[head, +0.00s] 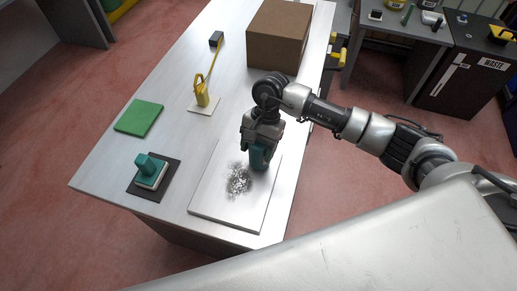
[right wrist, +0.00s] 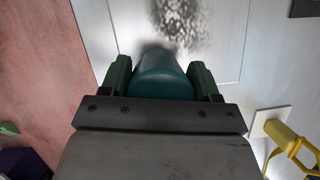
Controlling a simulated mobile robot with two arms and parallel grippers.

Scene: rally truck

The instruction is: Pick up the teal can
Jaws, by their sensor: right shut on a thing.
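The teal can (head: 261,158) stands at the upper right part of a white board on the table, with its top partly hidden by my right gripper. My right gripper (head: 259,150) reaches down from above and is shut on the can. In the right wrist view the can (right wrist: 166,77) sits between the two dark green fingers (right wrist: 162,80), touching or nearly touching both. I cannot tell whether the can rests on the board or is slightly raised. My left gripper is not in view.
The white board (head: 215,205) carries a dark speckled patch (head: 238,181). A teal-handled tool (head: 150,172) on a dark mat, a green square (head: 139,118), a yellow oil can (head: 202,92) and a cardboard box (head: 278,37) are on the table (head: 110,165).

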